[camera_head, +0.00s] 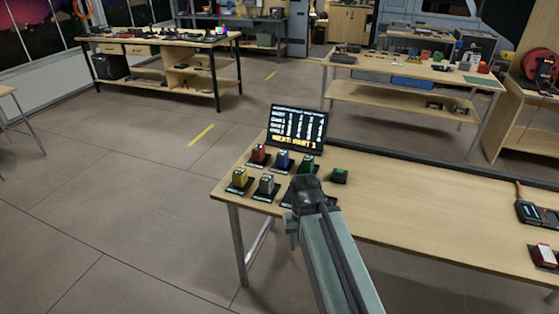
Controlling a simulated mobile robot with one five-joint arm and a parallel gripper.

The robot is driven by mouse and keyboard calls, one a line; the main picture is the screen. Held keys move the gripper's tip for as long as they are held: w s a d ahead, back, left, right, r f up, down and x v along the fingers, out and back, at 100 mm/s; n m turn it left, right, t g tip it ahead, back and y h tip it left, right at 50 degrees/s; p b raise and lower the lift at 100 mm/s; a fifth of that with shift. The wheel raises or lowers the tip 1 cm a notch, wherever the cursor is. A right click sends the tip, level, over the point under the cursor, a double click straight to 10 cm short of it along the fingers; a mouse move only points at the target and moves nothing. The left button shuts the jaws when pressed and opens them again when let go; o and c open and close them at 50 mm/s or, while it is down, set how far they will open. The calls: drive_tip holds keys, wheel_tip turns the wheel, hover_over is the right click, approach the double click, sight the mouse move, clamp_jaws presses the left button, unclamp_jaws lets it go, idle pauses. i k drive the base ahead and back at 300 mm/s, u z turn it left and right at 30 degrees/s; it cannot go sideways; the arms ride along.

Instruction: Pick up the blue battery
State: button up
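The blue battery (282,159) is a small upright block on a dark base, in the back row on the near table's left end. It stands between a red block (259,153) and a green block (307,163). My gripper (306,192) is to the right of the blue battery and nearer to me, seen from behind. It overlaps part of the green block's base in the picture. Its fingers are hidden by its own body, so I cannot tell whether it is open or what lies between them.
A yellow block (239,177) and a grey block (266,184) stand in the front row. A black screen (297,128) stands behind the blocks, and a small dark device (340,176) lies to their right. The near table (420,215) is clear in the middle.

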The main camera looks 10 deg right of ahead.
sight(282, 157)
drive_tip(key=u, duration=1.85)
drive_tip(key=i, duration=4.1)
drive_tip(key=z, duration=3.4)
drive_tip(key=i, duration=1)
drive_tip(key=u, duration=0.05)
